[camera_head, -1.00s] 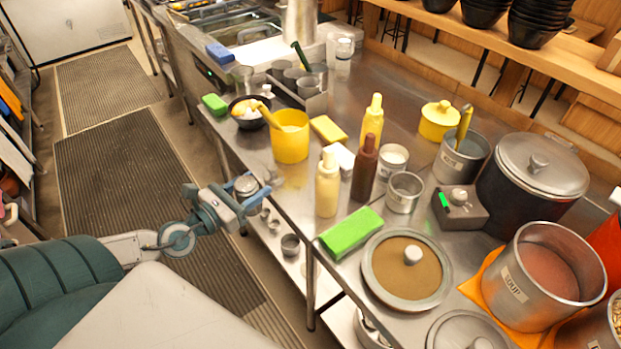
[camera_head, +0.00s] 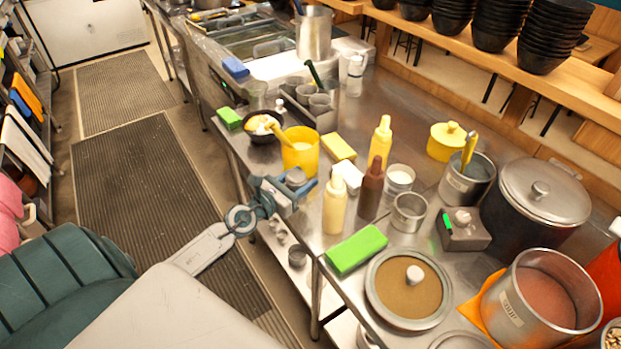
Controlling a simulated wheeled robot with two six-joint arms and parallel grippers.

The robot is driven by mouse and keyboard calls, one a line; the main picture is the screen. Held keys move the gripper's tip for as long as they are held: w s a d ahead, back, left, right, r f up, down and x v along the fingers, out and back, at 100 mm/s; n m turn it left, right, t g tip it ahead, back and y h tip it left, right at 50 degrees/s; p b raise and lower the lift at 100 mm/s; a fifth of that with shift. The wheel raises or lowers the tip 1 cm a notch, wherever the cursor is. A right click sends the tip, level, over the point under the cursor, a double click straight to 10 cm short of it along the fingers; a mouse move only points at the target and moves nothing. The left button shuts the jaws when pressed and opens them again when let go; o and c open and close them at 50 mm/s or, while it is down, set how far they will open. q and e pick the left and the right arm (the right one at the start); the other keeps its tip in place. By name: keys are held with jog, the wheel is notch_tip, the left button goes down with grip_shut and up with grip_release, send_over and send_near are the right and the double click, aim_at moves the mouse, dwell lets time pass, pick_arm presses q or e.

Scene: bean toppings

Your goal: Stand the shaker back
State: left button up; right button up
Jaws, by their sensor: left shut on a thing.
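The shaker (camera_head: 296,176) is a small metal cylinder; its round silver top shows in the head view. My left gripper (camera_head: 292,190) is shut on it and hides most of its side. The gripper and shaker are at the counter's near edge, just in front of the yellow tub (camera_head: 301,156) and left of the cream squeeze bottle (camera_head: 334,206). The shaker looks roughly upright. I cannot tell whether its base touches the steel counter (camera_head: 300,228). My right gripper is not in view.
Brown (camera_head: 371,190) and yellow (camera_head: 380,143) bottles, a white cup (camera_head: 399,179) and a steel cup (camera_head: 408,212) crowd the right. A green block (camera_head: 356,249) lies near the front edge. A black bowl (camera_head: 262,128) stands behind the tub. Bare counter shows beyond the yellow bottle.

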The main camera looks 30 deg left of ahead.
pick_arm(q)
jog(key=w+f+b, duration=0.1)
jog(key=f, duration=0.1)
jog(key=w+d+f+b, duration=0.1)
jog(key=w+f+b, duration=0.1)
jog(key=shift+w+f, duration=0.1)
jog(key=shift+w, duration=0.2)
jog(key=o, duration=0.8)
